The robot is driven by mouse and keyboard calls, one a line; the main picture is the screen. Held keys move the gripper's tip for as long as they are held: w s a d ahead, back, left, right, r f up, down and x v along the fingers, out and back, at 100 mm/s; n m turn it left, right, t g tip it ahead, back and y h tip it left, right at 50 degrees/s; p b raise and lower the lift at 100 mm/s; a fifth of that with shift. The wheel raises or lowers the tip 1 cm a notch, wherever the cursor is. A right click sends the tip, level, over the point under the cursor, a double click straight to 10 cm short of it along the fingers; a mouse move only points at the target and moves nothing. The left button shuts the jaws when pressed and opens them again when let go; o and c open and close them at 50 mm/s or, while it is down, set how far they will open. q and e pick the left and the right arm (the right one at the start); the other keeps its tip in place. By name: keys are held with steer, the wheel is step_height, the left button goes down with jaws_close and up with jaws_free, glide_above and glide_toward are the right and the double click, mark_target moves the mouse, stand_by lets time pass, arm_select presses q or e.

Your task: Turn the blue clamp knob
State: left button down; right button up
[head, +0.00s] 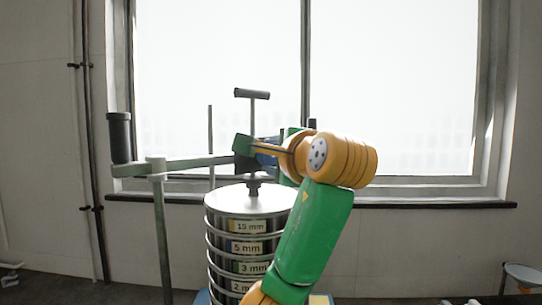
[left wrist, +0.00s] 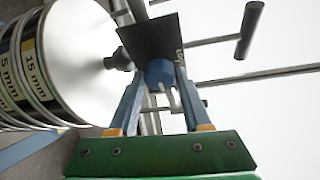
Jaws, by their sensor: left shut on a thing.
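The blue clamp knob (left wrist: 160,73) shows in the left wrist view as a short blue cylinder under a dark square plate (left wrist: 150,38). My left gripper (left wrist: 160,88) has its two blue fingers closed on either side of the knob. In the head view my left gripper (head: 264,149) reaches leftward to the dark green block (head: 243,146) on the clamp bar, above the sieve stack. The knob itself is mostly hidden there by the gripper. My right gripper is not in view.
The sieve stack (head: 230,237), with labels such as 15 mm and 5 mm, stands under the bar with a pale lid (head: 240,199). A green bar (head: 190,163) with a dark upright handle (head: 119,140) extends left. A T-handle (head: 252,94) rises above. A window is behind.

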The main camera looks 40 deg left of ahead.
arm_select(q)
steer(key=shift+c, duration=1.7)
jaws_free()
